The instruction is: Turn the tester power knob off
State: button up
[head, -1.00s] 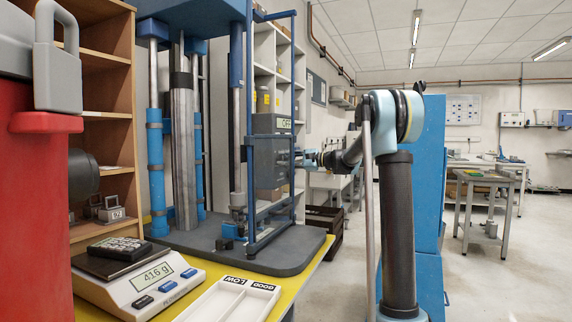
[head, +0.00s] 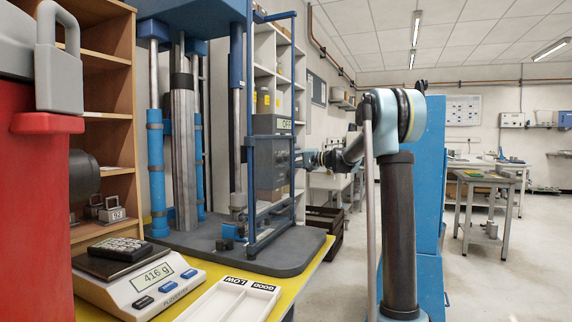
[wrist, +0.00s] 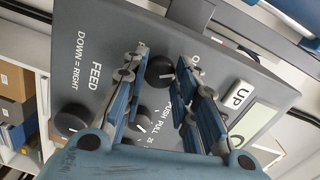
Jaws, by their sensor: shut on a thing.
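The tester's grey control panel (wrist: 110,40) fills the wrist view, with printed FEED, DOWN = RIGHT and PUSH PULL labels. A round black knob (wrist: 160,71) with a white pointer mark sits between the fingertips of my gripper (wrist: 162,62), which is shut on it. The printing around this knob is partly hidden by the fingers. In the head view, the control box (head: 270,150) is on the tester's blue frame, with a small display (head: 285,125) that seems to read OFF. My gripper (head: 303,159) reaches the box from the right; its fingertips are hard to make out there.
Blue tester uprights (head: 250,140) stand by the box. A scale (head: 140,285) and white tray (head: 230,302) are on the yellow bench.

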jog(key=shift+f, duration=0.1)
dwell(0.3)
jog(key=o, duration=1.1)
jog(key=shift+w, duration=0.1)
jog(key=v, duration=1.2)
